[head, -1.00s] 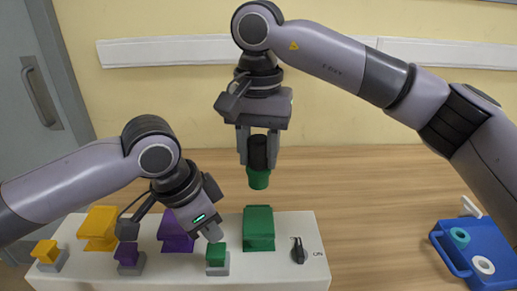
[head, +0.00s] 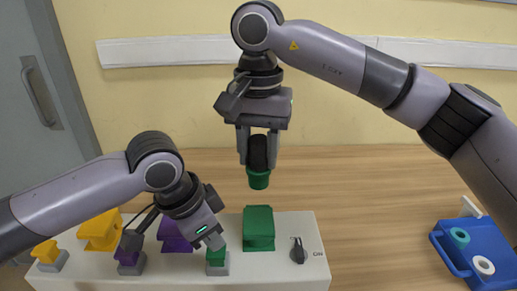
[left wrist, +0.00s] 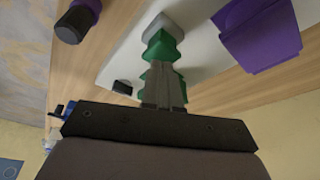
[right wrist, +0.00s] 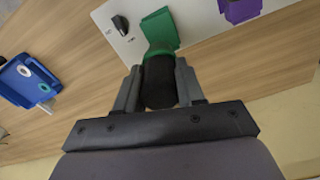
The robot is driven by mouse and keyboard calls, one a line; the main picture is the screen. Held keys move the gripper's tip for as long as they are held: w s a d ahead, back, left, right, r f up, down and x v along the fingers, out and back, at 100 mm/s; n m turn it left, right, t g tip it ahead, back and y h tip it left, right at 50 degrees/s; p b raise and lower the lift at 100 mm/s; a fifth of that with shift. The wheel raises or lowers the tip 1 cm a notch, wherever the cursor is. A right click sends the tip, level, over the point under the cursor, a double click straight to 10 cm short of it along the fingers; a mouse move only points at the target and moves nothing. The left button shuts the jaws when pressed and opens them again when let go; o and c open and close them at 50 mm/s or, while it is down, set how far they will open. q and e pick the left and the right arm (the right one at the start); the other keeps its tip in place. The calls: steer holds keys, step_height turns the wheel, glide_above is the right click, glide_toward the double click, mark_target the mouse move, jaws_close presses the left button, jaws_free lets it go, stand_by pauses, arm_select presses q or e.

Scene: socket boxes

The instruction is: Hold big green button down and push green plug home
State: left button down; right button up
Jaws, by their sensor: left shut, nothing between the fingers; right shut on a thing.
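The green plug (head: 258,181) has a black body and a green end, which points down. My right gripper (head: 258,160) is shut on its black body and holds it in the air above and behind the green socket box (head: 258,228). The plug also shows in the right wrist view (right wrist: 158,80). The green button (head: 216,258) sits on a grey base at the panel's front. My left gripper (head: 216,243) is shut and empty, its tips at the button's top; I cannot tell if they press it. The button also shows in the left wrist view (left wrist: 162,45).
The white panel (head: 110,283) also carries yellow (head: 100,228) and purple (head: 176,235) boxes, yellow (head: 46,251) and purple (head: 128,254) buttons, and a black knob (head: 299,250) marked ON. A blue tray (head: 462,262) with rings is at right. Wooden table between is clear.

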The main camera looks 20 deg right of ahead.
mark_target(258, 178)
arm_select(q)
steer(key=shift+f, duration=1.6)
stand_by(0.3)
steer(key=shift+s+f, duration=0.1)
steer(key=shift+s, duration=0.05)
arm_select(e)
steer(key=shift+f, duration=4.9)
steer(key=shift+f, duration=1.5)
steer(key=o, duration=1.6)
steer(key=shift+r, duration=3.5)
